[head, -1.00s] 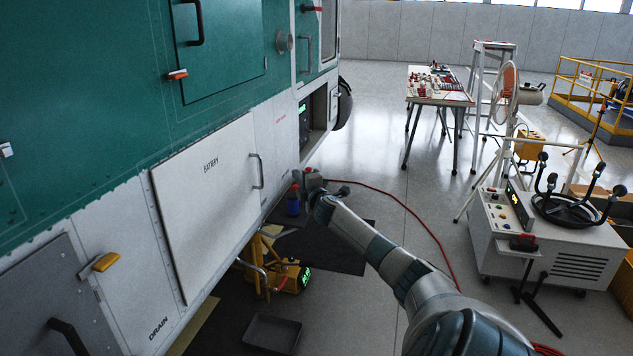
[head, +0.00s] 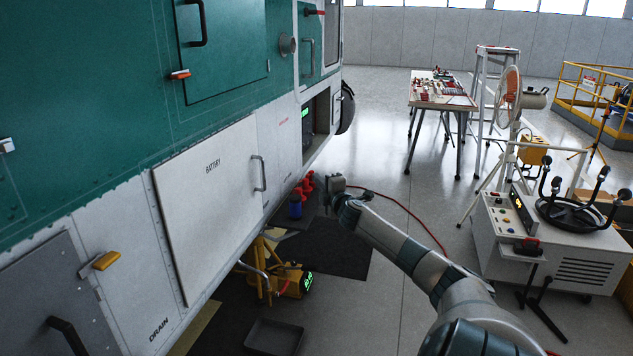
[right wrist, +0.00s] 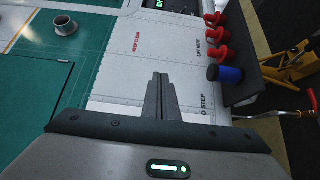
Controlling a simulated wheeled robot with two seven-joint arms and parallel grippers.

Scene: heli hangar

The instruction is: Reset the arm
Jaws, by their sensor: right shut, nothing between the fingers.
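My right arm reaches in from the lower right in the head view. Its gripper (head: 335,182) is beside the lower edge of the helicopter's side (head: 211,210), apart from it. In the right wrist view the fingers (right wrist: 160,85) are together with nothing between them, in front of the white panel (right wrist: 130,60). Red knobs and a blue cylinder (head: 296,206) are just left of the gripper in the head view; the blue cylinder also shows in the right wrist view (right wrist: 228,74). My left gripper is not in view.
A grey cart with a handwheel (head: 560,240) stands at the right. A table with tools (head: 440,95) and a fan (head: 508,92) stand farther back. A yellow jack (head: 290,280) and a tray (head: 273,336) are on the floor below the helicopter. A red hose (head: 405,210) crosses the floor.

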